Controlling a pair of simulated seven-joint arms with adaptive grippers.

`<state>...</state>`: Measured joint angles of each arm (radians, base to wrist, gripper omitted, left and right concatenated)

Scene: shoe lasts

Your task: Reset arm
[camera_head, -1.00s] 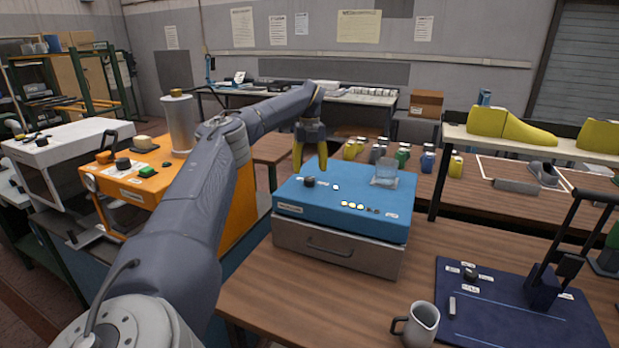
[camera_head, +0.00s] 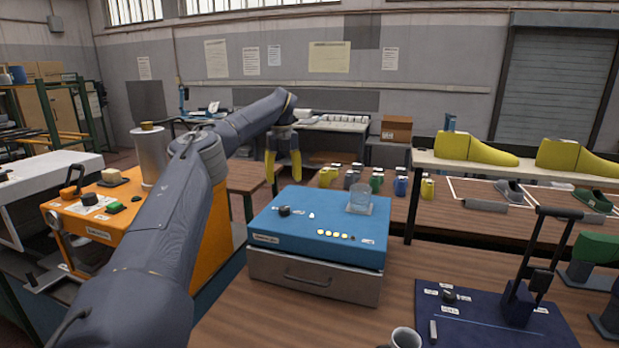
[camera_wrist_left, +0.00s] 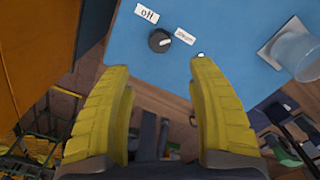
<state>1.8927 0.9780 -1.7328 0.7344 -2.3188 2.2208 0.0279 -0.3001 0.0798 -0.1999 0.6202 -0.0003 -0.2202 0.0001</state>
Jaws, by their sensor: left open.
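My left arm (camera_head: 165,235) reaches in from the left. Its gripper (camera_head: 284,172) is open and empty, in the air by the far left edge of the blue-topped box (camera_head: 290,221). In the left wrist view the two yellow fingers (camera_wrist_left: 158,105) stand wide apart with nothing between them. The box's black knob (camera_wrist_left: 159,41) shows beyond the fingers, between labels reading "off" and "steam". In the head view this knob (camera_head: 284,211) is on the near left of the blue top. My right gripper is not in view.
A glass beaker (camera_head: 360,197) stands on the blue top. A grey mug (camera_head: 404,338) is at the bottom edge. An orange machine (camera_head: 95,210) is at left. Yellow lasts (camera_head: 470,148) stand on a shelf.

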